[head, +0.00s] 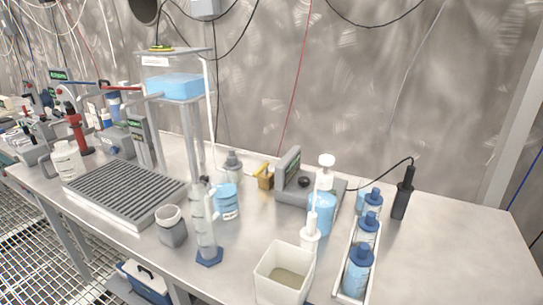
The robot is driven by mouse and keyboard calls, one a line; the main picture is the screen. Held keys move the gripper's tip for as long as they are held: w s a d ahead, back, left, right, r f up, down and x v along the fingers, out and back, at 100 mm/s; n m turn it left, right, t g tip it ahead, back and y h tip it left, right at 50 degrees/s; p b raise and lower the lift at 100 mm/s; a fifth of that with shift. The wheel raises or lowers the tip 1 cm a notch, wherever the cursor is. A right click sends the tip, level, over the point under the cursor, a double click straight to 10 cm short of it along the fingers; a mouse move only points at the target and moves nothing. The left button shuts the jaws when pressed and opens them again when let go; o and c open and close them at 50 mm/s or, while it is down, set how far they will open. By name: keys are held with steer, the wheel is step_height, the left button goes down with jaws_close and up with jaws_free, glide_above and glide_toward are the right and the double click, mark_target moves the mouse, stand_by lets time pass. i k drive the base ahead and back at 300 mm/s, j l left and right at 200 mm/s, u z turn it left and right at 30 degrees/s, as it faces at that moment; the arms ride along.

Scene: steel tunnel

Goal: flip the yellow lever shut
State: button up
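A small yellow part (265,176) stands at the back of the bench, just left of a grey instrument (294,180). It is too small to tell whether it is a lever or how it is set. Another flat yellow piece (160,48) lies on top of the raised clear tank (176,87) with blue liquid. No other yellow lever can be made out. My gripper is not in this view.
A blue-based cylinder (205,228), a grey jar (171,226), a blue-filled beaker (226,203) and a square white tub (284,276) stand in front. Blue bottles (357,270) fill a white rack at right.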

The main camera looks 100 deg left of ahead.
mark_target(264, 167)
steer(key=l+u, duration=0.1)
steer(key=u, duration=2.4)
